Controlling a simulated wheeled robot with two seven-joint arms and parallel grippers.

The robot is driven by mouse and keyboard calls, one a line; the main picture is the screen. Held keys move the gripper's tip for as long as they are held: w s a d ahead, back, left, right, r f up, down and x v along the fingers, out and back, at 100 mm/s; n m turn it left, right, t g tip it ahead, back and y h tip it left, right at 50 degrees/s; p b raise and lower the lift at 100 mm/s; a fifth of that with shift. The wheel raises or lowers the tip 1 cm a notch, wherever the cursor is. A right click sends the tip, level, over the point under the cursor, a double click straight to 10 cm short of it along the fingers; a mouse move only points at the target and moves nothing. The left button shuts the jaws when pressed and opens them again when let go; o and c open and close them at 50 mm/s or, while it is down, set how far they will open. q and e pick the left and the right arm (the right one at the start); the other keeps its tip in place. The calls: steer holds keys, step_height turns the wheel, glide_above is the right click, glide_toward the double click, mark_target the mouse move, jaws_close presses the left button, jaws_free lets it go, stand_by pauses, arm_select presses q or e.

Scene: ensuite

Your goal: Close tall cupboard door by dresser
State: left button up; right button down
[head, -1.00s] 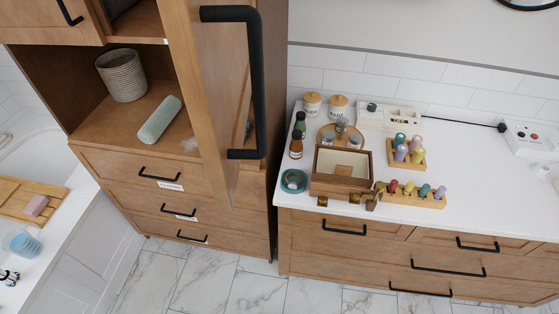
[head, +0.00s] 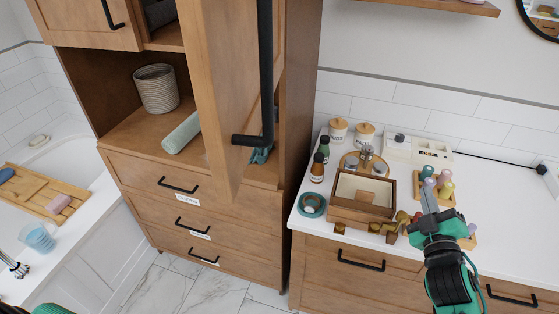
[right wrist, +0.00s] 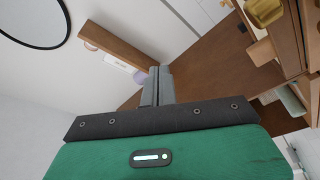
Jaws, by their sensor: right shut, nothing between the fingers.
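The tall cupboard (head: 300,120) stands left of the dresser (head: 320,262). Its door (head: 222,90) is swung open toward me, seen at a steep angle, with a long black handle (head: 266,80). My right gripper (head: 427,192) is shut and empty. It is over the dresser's right part, in front of the peg blocks, well right of the door and apart from it. In the right wrist view its closed fingers (right wrist: 158,82) hold nothing. My left gripper is not in view.
A wooden box (head: 362,195), bottles and jars crowd the dresser's left end. A rolled towel (head: 182,132) and a woven basket (head: 156,88) sit in the open shelf. A wall shelf (head: 455,6) is at top right. Marble floor is free in front of the cupboard.

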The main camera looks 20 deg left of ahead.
steer(key=s+a+r+n+g+y, duration=0.2)
steer(key=a+r+n+y, duration=0.1)
steer(key=r+n+y, duration=0.35)
steer(key=s+a+r+n+g+y, duration=0.1)
steer(key=s+a+r+n+y, duration=0.2)
steer(key=r+n+y, duration=0.35)
steer(key=s+a+r+n+g+y, duration=0.25)
steer(key=r+n+y, duration=0.25)
steer(key=r+n, duration=0.35)
steer(key=n+g+h, duration=0.4)
steer(key=n+g, duration=1.2)
steer(key=n, duration=0.5)
glide_toward(246, 155)
steer(key=a+p, duration=0.1)
steer(key=a, duration=0.1)
steer(key=a+p, duration=0.1)
steer(key=p, duration=0.1)
steer(key=s+a+p, duration=0.1)
steer(key=a+p, duration=0.1)
steer(key=shift+a, duration=0.35)
steer(key=shift+a+f+p, duration=0.1)
steer(key=shift+a+p, duration=0.35)
steer(key=shift+a, duration=0.1)
steer(key=shift+y, duration=0.3)
